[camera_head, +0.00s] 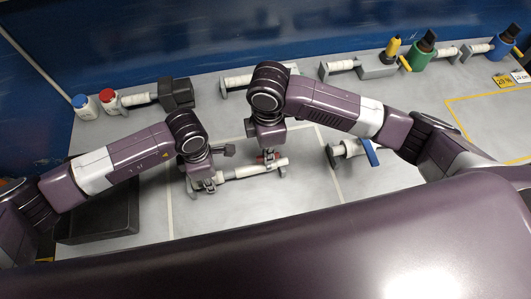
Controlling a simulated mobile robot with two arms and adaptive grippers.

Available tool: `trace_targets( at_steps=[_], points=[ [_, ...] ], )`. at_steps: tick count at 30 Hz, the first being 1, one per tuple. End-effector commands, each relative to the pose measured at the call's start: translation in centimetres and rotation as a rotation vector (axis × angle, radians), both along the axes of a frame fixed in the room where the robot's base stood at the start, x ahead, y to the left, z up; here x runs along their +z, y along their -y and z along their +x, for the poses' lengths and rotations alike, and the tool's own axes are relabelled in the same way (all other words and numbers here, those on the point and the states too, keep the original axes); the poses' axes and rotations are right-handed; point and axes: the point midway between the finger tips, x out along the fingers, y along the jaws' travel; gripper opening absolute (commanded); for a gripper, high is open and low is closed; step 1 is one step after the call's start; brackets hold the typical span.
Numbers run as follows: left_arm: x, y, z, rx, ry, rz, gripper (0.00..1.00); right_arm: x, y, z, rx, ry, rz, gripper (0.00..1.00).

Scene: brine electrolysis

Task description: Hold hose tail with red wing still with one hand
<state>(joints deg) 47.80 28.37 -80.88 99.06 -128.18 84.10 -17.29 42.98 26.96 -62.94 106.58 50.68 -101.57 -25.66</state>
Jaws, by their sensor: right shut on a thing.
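The hose tail with red wing (242,172) is a white, roughly horizontal piece in the middle of the table. A little red shows by my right gripper (268,160), which comes down from above and is shut on the hose tail near its right end. My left gripper (206,184) is at the left end of the same white piece, beside a grey fitting. Its fingers are small and partly hidden, so I cannot tell whether they are open or touching.
A white fitting with a blue wing (369,152) lies to the right. Along the back stand red-capped (110,101) and blue-capped (85,106) bottles, a dark block (177,92), and green (422,54) and blue (503,46) vessels. A black tray (100,222) is at the left front.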

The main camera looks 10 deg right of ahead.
Motion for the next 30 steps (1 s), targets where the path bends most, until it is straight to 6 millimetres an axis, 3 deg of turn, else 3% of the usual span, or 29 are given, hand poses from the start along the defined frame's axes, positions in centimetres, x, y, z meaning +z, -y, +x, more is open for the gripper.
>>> trace_targets(
  at_steps=[10,11,16,25,30],
  points=[
    [0.0,-0.1,0.0,0.000,0.000,0.002,0.00,0.1,0.0,0.0,0.054,0.001,0.000,0.00],
    [0.0,-0.1,0.0,0.000,0.000,0.002,0.00,0.1,0.0,0.0,0.054,0.001,0.000,0.09],
    [0.0,-0.1,0.0,0.000,0.000,0.002,0.00,0.0,0.0,0.0,0.053,0.001,0.000,0.27],
    [0.0,0.0,0.0,0.000,0.000,0.001,0.00,0.2,0.0,0.0,0.052,0.001,0.001,0.27],
    [0.0,0.0,0.0,0.000,0.000,0.001,0.00,2.0,-0.1,0.1,0.054,0.004,0.002,0.27]
  ],
)
